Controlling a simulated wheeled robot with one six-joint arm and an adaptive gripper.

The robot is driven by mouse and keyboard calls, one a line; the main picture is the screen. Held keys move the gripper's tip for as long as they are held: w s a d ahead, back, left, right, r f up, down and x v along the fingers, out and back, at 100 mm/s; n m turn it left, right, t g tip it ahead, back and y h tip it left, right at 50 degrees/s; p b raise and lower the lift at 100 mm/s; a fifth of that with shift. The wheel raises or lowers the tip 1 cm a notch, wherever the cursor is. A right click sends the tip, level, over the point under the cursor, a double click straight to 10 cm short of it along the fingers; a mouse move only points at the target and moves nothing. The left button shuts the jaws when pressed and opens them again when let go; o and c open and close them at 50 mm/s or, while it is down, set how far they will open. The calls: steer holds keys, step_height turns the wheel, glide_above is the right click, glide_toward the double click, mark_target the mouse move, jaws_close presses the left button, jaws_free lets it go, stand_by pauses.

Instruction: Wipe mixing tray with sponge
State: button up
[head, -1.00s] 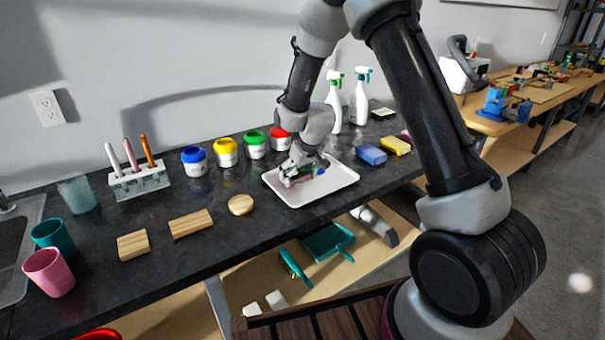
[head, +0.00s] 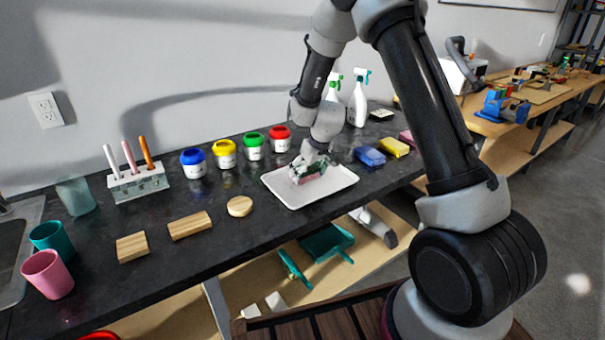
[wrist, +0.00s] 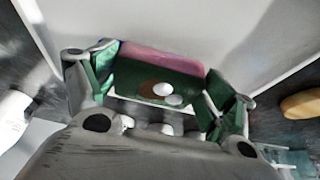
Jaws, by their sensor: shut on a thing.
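The white mixing tray (head: 335,187) lies flat on the dark counter. Its pale surface also fills much of the wrist view (wrist: 225,40). My gripper (head: 308,174) is low over the back left-middle of the tray. In the wrist view my gripper (wrist: 155,90) is shut on a pink sponge (wrist: 165,58), whose pink edge shows beyond a green area between the fingers. The sponge's underside is hidden, so I cannot tell for sure whether it touches the tray.
Paint jars, the red one (head: 279,139) nearest, stand behind the tray. Spray bottles (head: 358,100) stand at the back right. A blue block (head: 370,156), a yellow block (head: 395,147) and a pink block lie to the right. A round wooden piece (head: 240,206) lies to the left.

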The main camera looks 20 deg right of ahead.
steer(key=shift+w+d, duration=0.25)
steer(key=shift+d, duration=0.55)
steer(key=shift+w+d, duration=0.3)
steer(key=shift+d, duration=0.45)
steer(key=shift+w+d, duration=0.25)
steer(key=shift+d, duration=0.55)
steer(key=shift+s+a, duration=0.5)
steer(key=shift+a, duration=0.95)
steer(key=shift+s+a, duration=0.5)
steer(key=shift+a, duration=0.95)
steer(key=shift+s+a, duration=0.5)
steer(key=shift+a, duration=0.95)
steer(key=shift+w+d, duration=0.5)
steer(key=shift+d, duration=0.95)
steer(key=shift+w+d, duration=0.5)
steer(key=shift+d, duration=0.9)
steer(key=shift+w+d, duration=0.5)
steer(key=shift+d, duration=0.95)
